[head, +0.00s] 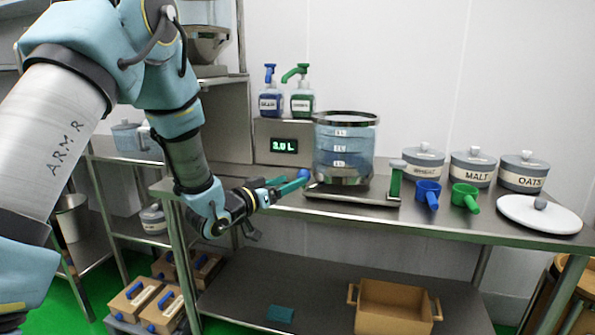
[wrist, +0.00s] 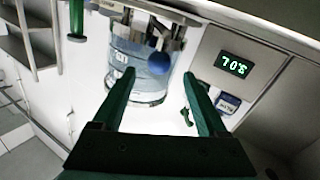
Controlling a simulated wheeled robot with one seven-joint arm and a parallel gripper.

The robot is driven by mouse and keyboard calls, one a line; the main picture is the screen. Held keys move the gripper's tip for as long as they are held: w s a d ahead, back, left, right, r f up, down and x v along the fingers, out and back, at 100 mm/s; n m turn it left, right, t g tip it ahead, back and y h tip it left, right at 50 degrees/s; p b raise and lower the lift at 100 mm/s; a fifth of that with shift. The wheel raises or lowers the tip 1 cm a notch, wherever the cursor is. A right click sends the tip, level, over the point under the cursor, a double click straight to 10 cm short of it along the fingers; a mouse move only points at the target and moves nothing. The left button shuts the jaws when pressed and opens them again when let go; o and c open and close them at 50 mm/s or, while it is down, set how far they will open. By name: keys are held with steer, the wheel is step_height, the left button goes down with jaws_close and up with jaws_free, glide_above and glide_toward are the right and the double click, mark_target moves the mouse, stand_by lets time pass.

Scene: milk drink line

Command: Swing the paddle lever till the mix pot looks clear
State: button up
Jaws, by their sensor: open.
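The mix pot (head: 345,150) is a clear round vessel with a dark rim and white scale labels. It stands on the bench and looks bluish, with a darker band low down; it also shows in the wrist view (wrist: 140,95). A blue ball knob (head: 303,174), seemingly the paddle lever's end, shows at the pot's front left and in the wrist view (wrist: 158,64). My gripper (head: 288,184) is open, left of the pot, with green fingers. In the wrist view the knob appears between the fingertips (wrist: 159,77); I cannot tell whether they touch it.
A green upright handle (head: 395,182) is right of the pot. Blue (head: 428,194) and green scoops (head: 465,196), lidded canisters (head: 473,166) and a white lid (head: 538,214) lie further right.

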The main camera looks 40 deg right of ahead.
mark_target(299, 177)
steer(key=d, duration=0.4)
steer(key=d+p, duration=0.1)
steer(key=d, duration=0.1)
steer(key=shift+w+d, duration=0.1)
steer(key=shift+w, duration=0.25)
jaws_close()
stand_by(1.1)
